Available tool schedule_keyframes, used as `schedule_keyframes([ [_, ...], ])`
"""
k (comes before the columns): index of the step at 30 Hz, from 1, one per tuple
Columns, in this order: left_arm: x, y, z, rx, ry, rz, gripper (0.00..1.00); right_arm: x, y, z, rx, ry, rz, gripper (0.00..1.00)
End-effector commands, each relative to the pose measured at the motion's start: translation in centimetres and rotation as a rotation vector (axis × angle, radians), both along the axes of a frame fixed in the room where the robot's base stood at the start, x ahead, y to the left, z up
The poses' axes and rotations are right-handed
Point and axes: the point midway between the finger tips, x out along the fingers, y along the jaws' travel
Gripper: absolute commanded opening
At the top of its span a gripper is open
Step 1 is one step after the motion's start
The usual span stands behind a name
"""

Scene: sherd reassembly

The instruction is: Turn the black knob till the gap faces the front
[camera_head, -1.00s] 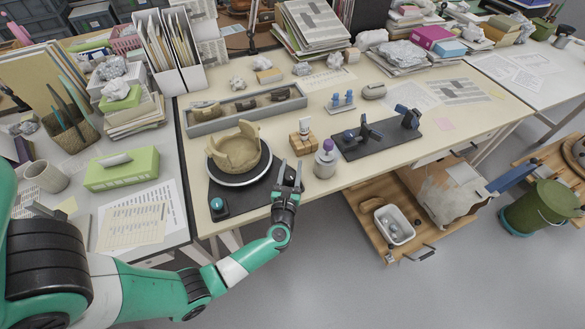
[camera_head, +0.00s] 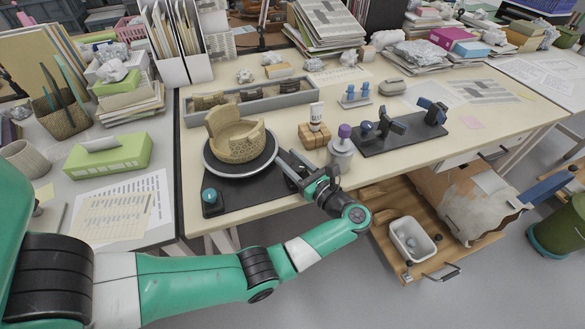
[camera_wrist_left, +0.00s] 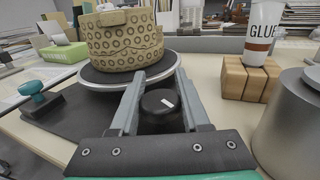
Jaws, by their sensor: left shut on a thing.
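A tan, patterned, broken pot (camera_head: 240,140) stands on a round turntable with a pale rim (camera_head: 210,166). Its wall rises higher at the back left and its rim is uneven. In the left wrist view the pot (camera_wrist_left: 125,42) shows an unbroken patterned wall on the near side; I see no gap there. The black knob (camera_wrist_left: 158,104) with a white mark sits in front of the turntable. My left gripper (camera_head: 284,160) is at the turntable's front right, its fingers shut on the knob's sides. My right gripper is out of view.
A teal-topped knob (camera_head: 209,194) stands on the dark base's front left corner. Right of my gripper are a grey bottle (camera_head: 340,152) and a wooden block (camera_head: 313,135) holding a glue tube (camera_head: 316,113). A grey sherd tray (camera_head: 290,98) lies behind.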

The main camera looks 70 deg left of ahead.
Motion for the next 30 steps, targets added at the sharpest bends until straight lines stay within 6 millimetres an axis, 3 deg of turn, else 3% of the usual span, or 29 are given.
schedule_keyframes([
  [9, -0.4, -0.09, -0.09, -0.002, 0.003, 0.134, 0.0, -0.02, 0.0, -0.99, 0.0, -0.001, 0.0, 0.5],
  [25, -0.49, -0.14, -0.03, -0.002, 0.001, 0.16, 0.0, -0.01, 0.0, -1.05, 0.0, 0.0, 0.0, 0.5],
  [26, -0.49, -0.14, -0.03, -0.001, 0.001, 0.16, 0.48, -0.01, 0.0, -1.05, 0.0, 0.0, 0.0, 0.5],
  [30, -0.48, -0.13, -0.03, -0.001, 0.001, 0.159, 0.73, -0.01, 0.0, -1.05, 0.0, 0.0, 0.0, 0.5],
])
